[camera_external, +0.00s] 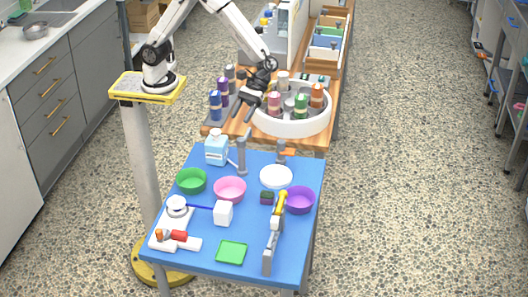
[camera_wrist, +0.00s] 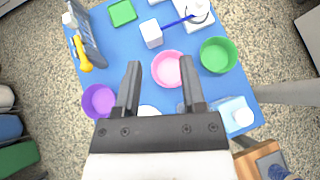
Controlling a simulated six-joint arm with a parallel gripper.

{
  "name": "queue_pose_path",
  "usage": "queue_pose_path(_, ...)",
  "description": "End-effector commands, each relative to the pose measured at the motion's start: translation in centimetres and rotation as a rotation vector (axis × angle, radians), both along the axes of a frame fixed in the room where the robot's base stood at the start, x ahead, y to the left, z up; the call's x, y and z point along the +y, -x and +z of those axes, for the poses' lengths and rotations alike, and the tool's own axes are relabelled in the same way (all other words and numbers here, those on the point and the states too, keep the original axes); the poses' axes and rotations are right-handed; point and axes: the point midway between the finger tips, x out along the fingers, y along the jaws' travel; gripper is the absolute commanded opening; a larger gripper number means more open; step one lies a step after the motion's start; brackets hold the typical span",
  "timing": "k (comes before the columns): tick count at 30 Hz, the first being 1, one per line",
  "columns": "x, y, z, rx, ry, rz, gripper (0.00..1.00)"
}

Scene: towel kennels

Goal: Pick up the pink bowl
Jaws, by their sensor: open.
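The pink bowl (camera_external: 230,189) sits upright on the blue table, between the green bowl (camera_external: 191,181) and the white bowl or plate (camera_external: 276,177). The pink bowl also shows in the wrist view (camera_wrist: 167,69), just beyond and between my fingertips. My gripper (camera_external: 248,112) is open and empty, well above and behind the blue table, near the wooden bench. In the wrist view my gripper (camera_wrist: 162,80) points down toward the table, and its fingers partly cover the white dish.
A purple bowl (camera_external: 299,200), white cube (camera_external: 223,213), green tray (camera_external: 231,252) and yellow-handled tool (camera_external: 276,230) share the blue table (camera_external: 204,258). A blue-labelled jug (camera_external: 217,149) and a grey post (camera_external: 242,155) stand behind the pink bowl. A white round carousel (camera_external: 292,124) holds several bottles.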

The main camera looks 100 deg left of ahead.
Motion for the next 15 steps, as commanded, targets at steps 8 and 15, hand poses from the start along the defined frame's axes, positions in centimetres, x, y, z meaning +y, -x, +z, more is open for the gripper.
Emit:
queue_pose_path(8,-3.7,-2.3,-0.3,0.240,0.158,0.122,0.52)
queue_pose_path(15,-3.6,-2.2,-6.0,0.233,0.153,0.122,0.52)
